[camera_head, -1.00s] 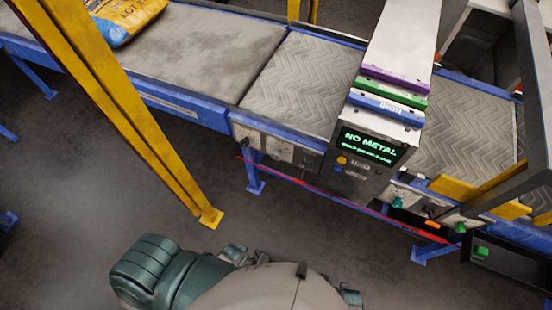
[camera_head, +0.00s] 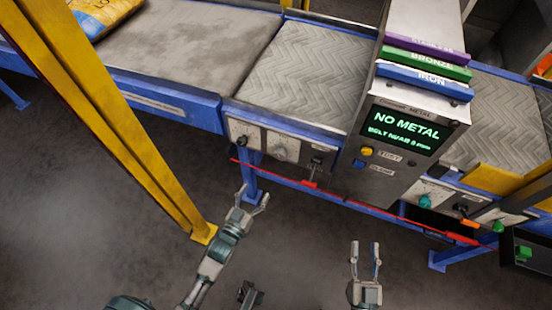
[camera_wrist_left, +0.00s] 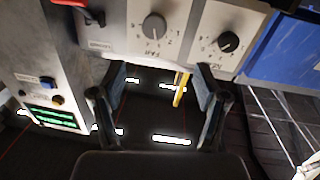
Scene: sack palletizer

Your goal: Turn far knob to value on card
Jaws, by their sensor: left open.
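A pale grey knob (camera_head: 280,154) sits on a white panel on the conveyor's front; it also shows in the left wrist view (camera_wrist_left: 154,26), with small marks around it. A dark knob (camera_head: 242,142) is on the panel left of it and shows in the left wrist view (camera_wrist_left: 228,41). My left gripper (camera_head: 254,193) is open and empty, below the panels and apart from both knobs. In the left wrist view its fingers (camera_wrist_left: 158,75) lie below the pale knob. My right gripper (camera_head: 365,246) is open and empty over the floor. I cannot identify the value card.
A metal-detector housing has a screen (camera_head: 404,131) reading NO METAL, with purple, green and blue plates (camera_head: 424,82) above. A red cord (camera_head: 270,172) runs below the panels. A yellow post (camera_head: 120,130) stands at left. A sack (camera_head: 100,12) lies on the belt (camera_head: 190,50).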

